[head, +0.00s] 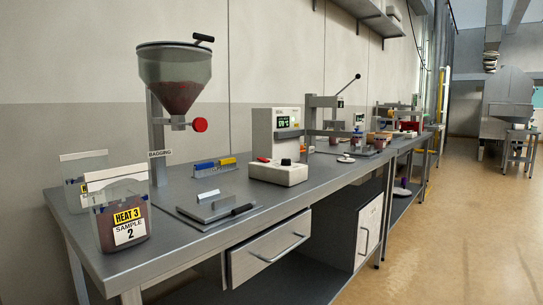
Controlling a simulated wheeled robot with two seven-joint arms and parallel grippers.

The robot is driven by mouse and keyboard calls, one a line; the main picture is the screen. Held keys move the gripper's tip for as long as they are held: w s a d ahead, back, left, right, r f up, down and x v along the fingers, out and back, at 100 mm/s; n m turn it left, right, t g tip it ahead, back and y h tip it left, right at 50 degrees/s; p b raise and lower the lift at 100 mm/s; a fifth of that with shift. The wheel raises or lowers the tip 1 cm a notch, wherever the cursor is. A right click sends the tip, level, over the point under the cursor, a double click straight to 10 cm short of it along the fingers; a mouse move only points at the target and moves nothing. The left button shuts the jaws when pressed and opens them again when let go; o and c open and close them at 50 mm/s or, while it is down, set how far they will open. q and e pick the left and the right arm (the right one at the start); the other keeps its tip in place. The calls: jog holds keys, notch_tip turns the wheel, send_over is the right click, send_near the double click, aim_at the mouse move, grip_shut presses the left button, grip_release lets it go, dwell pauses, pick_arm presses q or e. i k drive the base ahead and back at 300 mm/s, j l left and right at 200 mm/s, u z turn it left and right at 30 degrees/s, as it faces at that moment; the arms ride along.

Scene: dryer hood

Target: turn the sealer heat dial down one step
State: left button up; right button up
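The sealer (261,128) is a white box with a lit green display (283,122) standing on the grey bench; the display's small digits look like 170 °C. In front of it is a low white control box (290,174) with a black dial (286,162) on top and a red part (263,159) to the dial's left. The dial's marks are too small to read. A clear pouch labelled HEAT 3, SAMPLE 2 (128,228) stands upright at the bench's near left corner. Neither of my grippers is in view.
A scale-like plate (212,207) lies left of the control box. A second pouch (84,165) is behind the first. A drawer (268,250) sits under the bench; open floor (440,230) lies to the right.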

aim_at(284, 162)
jog(key=i+l+u, duration=0.3)
jog(key=l, duration=0.35)
jog(key=i+l+u, duration=0.2)
jog(key=l+u, duration=0.15)
jog(key=l, duration=0.35)
jog(key=i+l+u, duration=0.1)
jog(key=l+u, duration=0.2)
jog(key=l, duration=0.45)
jog(key=l+u, duration=0.3)
jog(key=l, duration=0.45)
